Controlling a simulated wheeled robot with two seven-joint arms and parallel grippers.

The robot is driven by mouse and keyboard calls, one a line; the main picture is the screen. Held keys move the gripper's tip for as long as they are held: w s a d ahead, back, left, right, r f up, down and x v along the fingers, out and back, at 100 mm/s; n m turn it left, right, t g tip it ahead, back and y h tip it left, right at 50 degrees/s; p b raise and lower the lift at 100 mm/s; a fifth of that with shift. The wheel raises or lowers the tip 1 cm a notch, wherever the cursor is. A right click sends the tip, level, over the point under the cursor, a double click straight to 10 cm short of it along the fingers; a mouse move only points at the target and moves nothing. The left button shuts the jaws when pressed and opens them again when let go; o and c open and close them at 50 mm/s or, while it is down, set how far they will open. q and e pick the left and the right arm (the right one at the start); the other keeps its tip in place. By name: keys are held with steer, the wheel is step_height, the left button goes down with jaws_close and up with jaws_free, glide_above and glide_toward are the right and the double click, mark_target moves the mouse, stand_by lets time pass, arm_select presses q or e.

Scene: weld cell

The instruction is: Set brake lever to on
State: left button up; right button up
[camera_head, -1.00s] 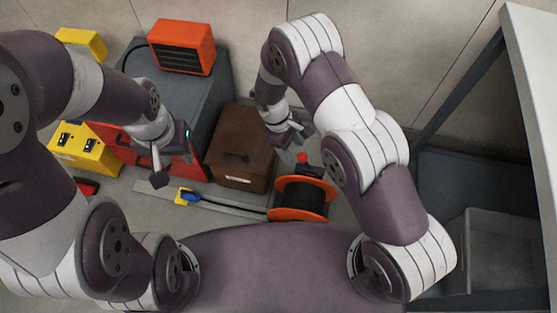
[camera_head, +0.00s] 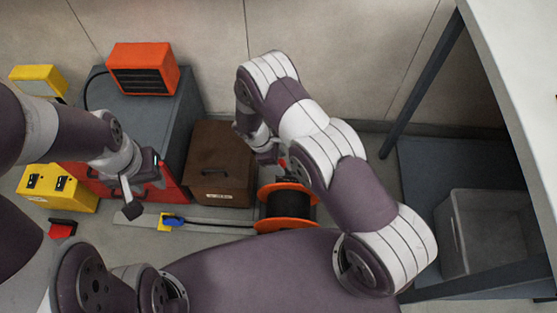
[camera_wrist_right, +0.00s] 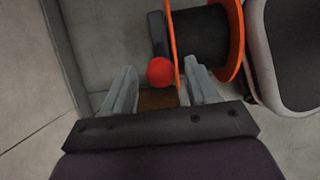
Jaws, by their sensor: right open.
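The brake lever shows as a red ball knob (camera_wrist_right: 160,71) beside the orange-flanged cable reel (camera_wrist_right: 202,40) in the right wrist view. In the head view the red knob (camera_head: 283,163) shows just behind the reel (camera_head: 287,206), partly hidden by my right arm. My right gripper (camera_wrist_right: 155,92) is open, with the knob ahead of its fingertips and in line with the gap between them. In the head view my right gripper (camera_head: 268,157) is at the left of the knob. My left gripper (camera_head: 132,203) hangs in front of the red-fronted cabinet, away from the reel; its jaw opening is unclear.
A brown box (camera_head: 220,170) stands left of the reel. An orange heater (camera_head: 143,68) sits on the grey cabinet (camera_head: 165,110). A yellow switch box (camera_head: 55,188) and a blue-yellow plug (camera_head: 171,222) are at the left. A grey bin (camera_head: 485,230) stands under the table at right.

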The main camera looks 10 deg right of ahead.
jaws_close()
steer(key=shift+s+d+r+y+p, duration=0.1)
steer(key=shift+d+r+y+p, duration=0.3)
steer(key=shift+p, duration=0.4)
steer(key=shift+s+d+r+t+y+p, duration=0.2)
steer(key=shift+d+y+p, duration=0.25)
steer(key=shift+p, duration=0.15)
steer(key=shift+s+d+r+t+y+p, duration=0.1)
steer(key=shift+d+t+y+p, duration=0.1)
steer(key=shift+d+y+p, duration=0.35)
steer(key=shift+d+f, duration=0.1)
steer(key=shift+d, duration=0.05)
steer(key=shift+s+d+f, duration=0.15)
steer(key=shift+s+d, duration=0.1)
steer(key=shift+d, duration=0.45)
steer(key=shift+s+d+f, duration=0.2)
steer(key=shift+s+d, duration=0.05)
steer(key=shift+d, duration=0.5)
steer(key=shift+s+d+f, duration=0.15)
steer(key=shift+s+d, duration=0.05)
steer(key=shift+d, duration=0.5)
steer(key=shift+s+d+f, duration=0.1)
steer(key=shift+s+d, duration=0.05)
steer(key=shift+d, duration=0.15)
steer(key=shift+d+f, duration=0.1)
steer(key=shift+d, duration=0.15)
